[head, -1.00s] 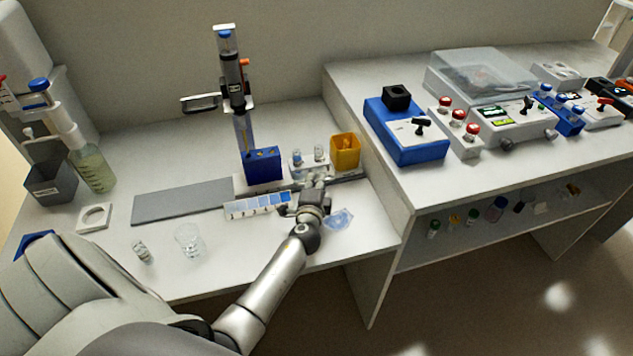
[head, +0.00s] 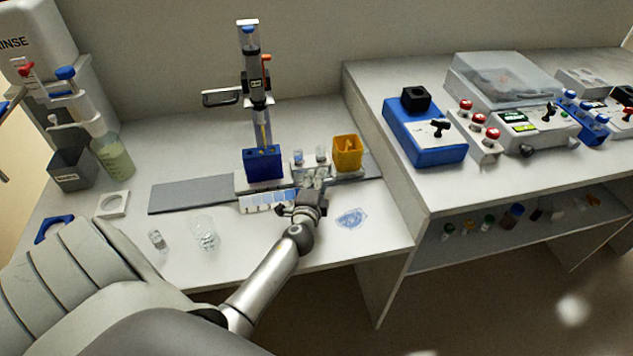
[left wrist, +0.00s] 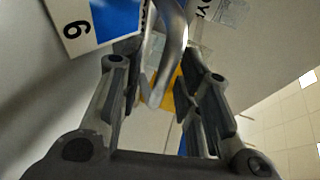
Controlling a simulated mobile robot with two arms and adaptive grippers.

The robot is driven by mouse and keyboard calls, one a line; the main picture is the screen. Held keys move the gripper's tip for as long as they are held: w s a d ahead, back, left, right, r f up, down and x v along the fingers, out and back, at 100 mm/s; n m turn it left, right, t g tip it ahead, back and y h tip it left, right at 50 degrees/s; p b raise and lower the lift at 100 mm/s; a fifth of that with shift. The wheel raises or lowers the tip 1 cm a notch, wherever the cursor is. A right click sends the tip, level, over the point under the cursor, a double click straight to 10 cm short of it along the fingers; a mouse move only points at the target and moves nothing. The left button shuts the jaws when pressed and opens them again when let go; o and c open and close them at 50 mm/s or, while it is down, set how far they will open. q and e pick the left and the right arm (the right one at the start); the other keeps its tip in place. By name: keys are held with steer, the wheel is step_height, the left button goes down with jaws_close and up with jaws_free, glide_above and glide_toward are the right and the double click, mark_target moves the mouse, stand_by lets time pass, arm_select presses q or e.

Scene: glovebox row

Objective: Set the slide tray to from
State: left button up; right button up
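The slide tray (head: 247,180) is a pale carriage on a long grey rail (head: 180,197). It carries a blue block (head: 263,164), small vials (head: 321,153) and an orange cup (head: 347,153). A blue-and-white numbered scale strip (head: 262,203) lies in front, and its "6" (left wrist: 74,30) shows in the left wrist view. My left gripper (head: 305,192) is at the tray's front right. In the left wrist view, a curved grey handle (left wrist: 172,50) stands between the fingers of that gripper (left wrist: 158,90), with gaps beside it. My right gripper is not in view.
A vertical column (head: 255,75) with a side handle stands behind the tray. A glass beaker (head: 205,233), a small vial (head: 157,240) and a clear blue dish (head: 351,218) are on the front bench. A raised bench with a blue device (head: 424,135) borders the right.

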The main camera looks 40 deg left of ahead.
arm_select(q)
steer(key=v, duration=1.2)
steer(key=shift+a, duration=0.1)
